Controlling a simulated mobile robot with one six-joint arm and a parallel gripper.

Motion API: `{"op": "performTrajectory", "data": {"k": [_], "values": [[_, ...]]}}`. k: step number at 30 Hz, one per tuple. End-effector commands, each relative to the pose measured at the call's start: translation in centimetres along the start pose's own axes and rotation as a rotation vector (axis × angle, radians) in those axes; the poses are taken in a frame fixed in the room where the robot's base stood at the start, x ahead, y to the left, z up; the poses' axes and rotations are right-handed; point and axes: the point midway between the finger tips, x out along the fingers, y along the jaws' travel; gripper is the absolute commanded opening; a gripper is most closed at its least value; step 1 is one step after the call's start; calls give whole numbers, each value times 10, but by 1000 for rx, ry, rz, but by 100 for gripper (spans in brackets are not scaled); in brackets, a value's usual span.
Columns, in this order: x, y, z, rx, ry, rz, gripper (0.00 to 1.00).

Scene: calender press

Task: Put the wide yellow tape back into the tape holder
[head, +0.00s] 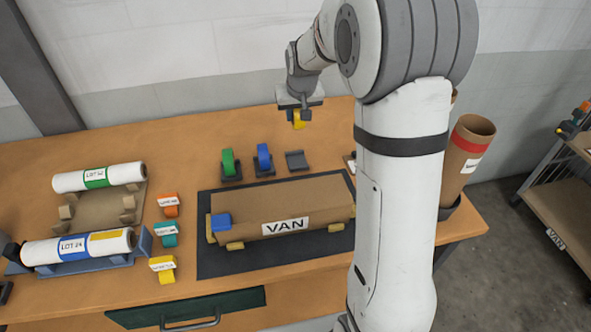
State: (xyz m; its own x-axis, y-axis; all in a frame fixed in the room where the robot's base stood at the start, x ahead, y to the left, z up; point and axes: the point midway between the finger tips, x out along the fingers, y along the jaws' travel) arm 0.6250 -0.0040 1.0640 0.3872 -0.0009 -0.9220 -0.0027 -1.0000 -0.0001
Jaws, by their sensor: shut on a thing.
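A yellow tape roll (299,120) hangs at my gripper (299,113), which is shut on it. The gripper holds the roll in the air above the back of the table. Below it stands an empty dark grey tape holder (297,160). The roll is clear of the holder. A similar holder to the left carries a blue tape (263,157), and another carries a green tape (228,162). My gripper's fingers are small and partly hidden by the roll.
A brown box marked VAN (280,205) lies on a dark mat (215,262) in front of the holders. Labelled orange (168,203), teal (165,235) and yellow (162,269) items stand left. Two white rolls lie farther left. A cardboard tube (464,160) stands right.

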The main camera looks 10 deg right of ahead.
Motion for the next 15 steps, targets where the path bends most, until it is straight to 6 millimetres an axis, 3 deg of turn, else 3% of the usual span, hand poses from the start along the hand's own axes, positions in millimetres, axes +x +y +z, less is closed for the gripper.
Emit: {"op": "performTrajectory", "data": {"k": [2,8,15], "values": [[20,0,8,0,0,0,7],[33,0,14,-1,-1,0,7],[69,-1,30,-1,-5,0,7]]}}
